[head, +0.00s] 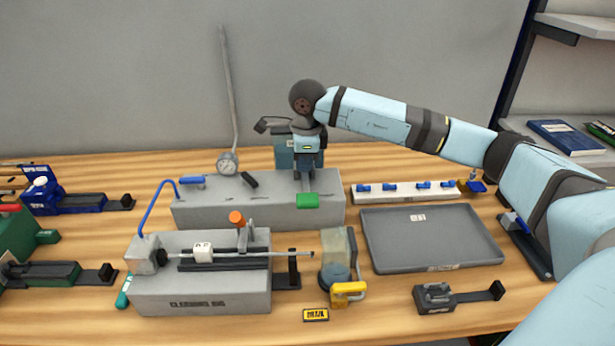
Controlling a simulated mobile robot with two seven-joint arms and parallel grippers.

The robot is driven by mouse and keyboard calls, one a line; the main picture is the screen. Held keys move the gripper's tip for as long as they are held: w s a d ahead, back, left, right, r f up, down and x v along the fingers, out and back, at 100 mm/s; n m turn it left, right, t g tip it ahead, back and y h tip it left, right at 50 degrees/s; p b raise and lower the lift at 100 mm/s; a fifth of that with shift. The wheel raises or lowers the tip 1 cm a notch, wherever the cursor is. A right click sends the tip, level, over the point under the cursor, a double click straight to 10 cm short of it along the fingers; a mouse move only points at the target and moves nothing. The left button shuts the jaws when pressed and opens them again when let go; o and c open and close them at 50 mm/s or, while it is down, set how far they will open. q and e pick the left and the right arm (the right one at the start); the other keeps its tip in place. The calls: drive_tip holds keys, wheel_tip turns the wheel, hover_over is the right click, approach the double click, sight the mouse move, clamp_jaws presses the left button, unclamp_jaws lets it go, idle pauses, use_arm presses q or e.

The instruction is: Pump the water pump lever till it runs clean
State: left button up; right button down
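My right gripper (306,178) reaches in from the right and points down over the rear grey block (200,209). A green grip (307,201) sits at that block's front edge, just below the fingertips. It looks like a lever handle, but no label confirms this. I cannot tell whether the fingers touch it or how far apart they are. A grey-blue box with a dark handle (268,125) stands behind the gripper, partly hidden by it. A clear container (338,255) with bluish contents and a yellow handle stands in front. My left gripper is out of view.
A block marked as a cleaning rig (200,303) stands front left, with a blue hose (157,206) rising behind. A grey tray (430,240) lies right, before a white rail (407,191). My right arm spans the right side.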

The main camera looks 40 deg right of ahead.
drive_tip(key=shift+s+a+f+g+p, duration=0.2)
drive_tip(key=shift+f+g+p, duration=0.3)
drive_tip(key=shift+p, duration=1.05)
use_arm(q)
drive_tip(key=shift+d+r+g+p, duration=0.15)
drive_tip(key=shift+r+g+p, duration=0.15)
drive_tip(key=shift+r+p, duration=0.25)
use_arm(e)
drive_tip(key=shift+w+d+r, duration=0.1)
drive_tip(key=shift+w+r, duration=0.2)
drive_tip(key=shift+r, duration=0.45)
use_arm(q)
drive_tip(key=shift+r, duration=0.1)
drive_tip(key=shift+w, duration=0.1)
